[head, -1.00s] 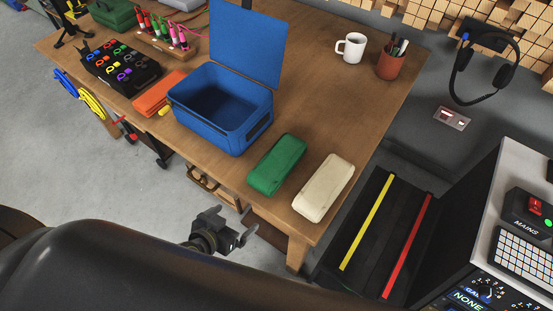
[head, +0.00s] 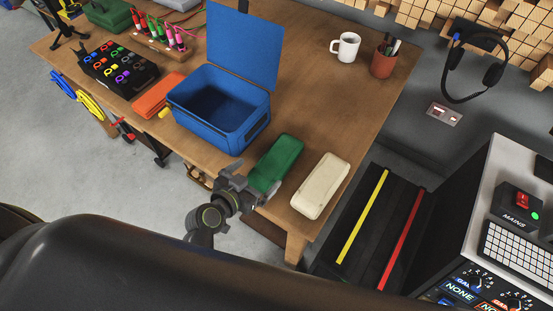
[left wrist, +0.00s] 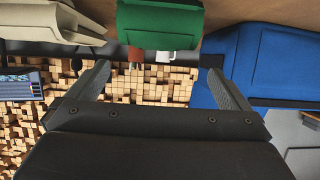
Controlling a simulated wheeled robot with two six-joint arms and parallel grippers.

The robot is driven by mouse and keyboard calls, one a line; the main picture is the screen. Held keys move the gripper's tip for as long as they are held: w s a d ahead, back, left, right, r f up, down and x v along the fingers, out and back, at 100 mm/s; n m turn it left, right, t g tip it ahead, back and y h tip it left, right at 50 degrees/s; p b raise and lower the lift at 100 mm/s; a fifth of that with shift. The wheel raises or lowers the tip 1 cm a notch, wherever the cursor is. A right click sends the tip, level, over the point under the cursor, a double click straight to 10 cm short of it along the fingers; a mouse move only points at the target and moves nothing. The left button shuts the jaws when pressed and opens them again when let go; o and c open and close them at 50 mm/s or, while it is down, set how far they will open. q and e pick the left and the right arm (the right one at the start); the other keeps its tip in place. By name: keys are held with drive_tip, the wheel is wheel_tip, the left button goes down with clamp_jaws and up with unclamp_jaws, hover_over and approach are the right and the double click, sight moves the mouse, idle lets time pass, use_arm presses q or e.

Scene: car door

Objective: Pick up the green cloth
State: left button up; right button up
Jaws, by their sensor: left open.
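The green cloth (head: 276,163) is a folded, rounded block lying on the wooden table near its front edge. It also shows at the top middle of the left wrist view (left wrist: 160,22). My left gripper (head: 249,184) is open and empty, at the table's front edge just beside the near end of the cloth. In the left wrist view its two fingers (left wrist: 161,84) stand apart, with the cloth ahead of the gap between them. I cannot tell whether a finger touches the cloth. My right gripper is not in view.
A cream folded cloth (head: 320,186) lies close to the right of the green one. An open blue box (head: 243,135) stands to the left. A white mug (head: 346,47) and a pen cup (head: 384,62) stand at the back. Bare table (head: 318,95) lies behind the cloths.

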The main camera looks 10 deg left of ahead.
sight(273, 163)
use_arm(q)
drive_tip(key=shift+x, duration=0.95)
drive_tip(key=shift+w+d+f+p, duration=0.2)
drive_tip(key=shift+w+d+p, duration=0.1)
drive_tip(key=shift+w, duration=0.2)
drive_tip(key=p+x, duration=0.1)
drive_tip(key=x, duration=0.2)
drive_tip(key=shift+w+d+f, duration=0.2)
drive_tip(key=shift+w+f, duration=0.05)
drive_tip(key=shift+w+d+f, duration=0.1)
drive_tip(key=shift+w+f, duration=0.05)
drive_tip(key=shift+w, duration=0.15)
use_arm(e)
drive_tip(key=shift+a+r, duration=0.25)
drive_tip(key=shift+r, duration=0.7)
use_arm(q)
drive_tip(key=shift+c, duration=0.3)
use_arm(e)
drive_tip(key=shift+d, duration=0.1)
use_arm(q)
drive_tip(key=c, duration=1.1)
drive_tip(key=shift+o, duration=0.2)
